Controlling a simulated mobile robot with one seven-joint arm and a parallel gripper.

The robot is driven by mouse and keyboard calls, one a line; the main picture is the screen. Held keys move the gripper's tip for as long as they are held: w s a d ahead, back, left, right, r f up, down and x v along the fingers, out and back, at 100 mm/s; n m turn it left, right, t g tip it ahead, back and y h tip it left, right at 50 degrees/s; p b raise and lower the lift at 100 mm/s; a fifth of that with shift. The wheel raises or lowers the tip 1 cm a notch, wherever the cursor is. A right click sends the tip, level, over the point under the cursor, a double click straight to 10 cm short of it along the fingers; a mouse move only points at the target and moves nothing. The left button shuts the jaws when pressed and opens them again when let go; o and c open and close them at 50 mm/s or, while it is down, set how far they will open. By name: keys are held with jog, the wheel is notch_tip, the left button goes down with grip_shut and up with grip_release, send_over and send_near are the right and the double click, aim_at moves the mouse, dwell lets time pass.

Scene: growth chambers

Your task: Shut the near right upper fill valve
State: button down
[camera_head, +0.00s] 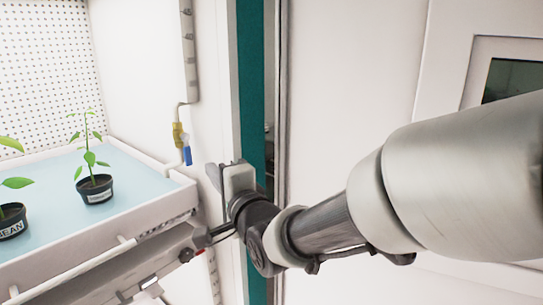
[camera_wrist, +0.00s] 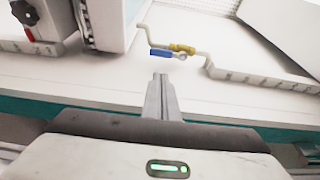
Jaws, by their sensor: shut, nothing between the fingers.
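The fill valve has a yellow body (camera_head: 178,135) on a thin pipe at the chamber's side wall, above the right corner of the upper tray. Its blue lever (camera_head: 187,154) hangs down, roughly in line with the pipe. In the wrist view the yellow body (camera_wrist: 182,48) and blue lever (camera_wrist: 160,53) lie just beyond the fingertips. My gripper (camera_head: 213,178) is right of and slightly below the lever in the head view. Its fingers (camera_wrist: 160,78) are together with nothing between them, and a small gap shows between them and the lever.
The white tray (camera_head: 150,160) with pale blue liquid holds potted seedlings (camera_head: 95,188). A white rail (camera_head: 75,272) runs along its front. A teal door edge (camera_head: 250,90) stands close behind my gripper. A wall panel with a screen (camera_head: 512,80) is at right.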

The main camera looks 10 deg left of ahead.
aim_at(187, 150)
jog(key=p+x, duration=0.1)
jog(key=x, duration=0.9)
